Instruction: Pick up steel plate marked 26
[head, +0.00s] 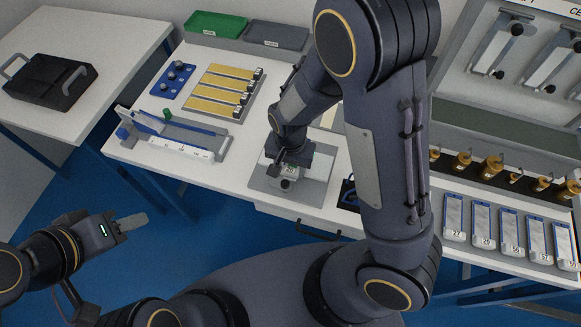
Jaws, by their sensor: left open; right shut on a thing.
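My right gripper (289,160) is over the grey pad (312,188) at the middle front of the white table, its jaws pointing down. It is shut on a small grey steel plate (287,183). The plate carries a small white label, which looks like 26 but is too small to read surely. The gripper hides most of the plate, and I cannot tell whether it touches the pad. My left gripper (128,223) is open and empty at the left, over the blue floor, away from the table.
Several labelled plates (482,229) stand in a row at the right, below brass weights (491,165). A blue-white gauge (178,146), yellow strips (222,88) and green (216,25) and grey trays (275,35) occupy the table's left. A black case (50,84) lies on the side table.

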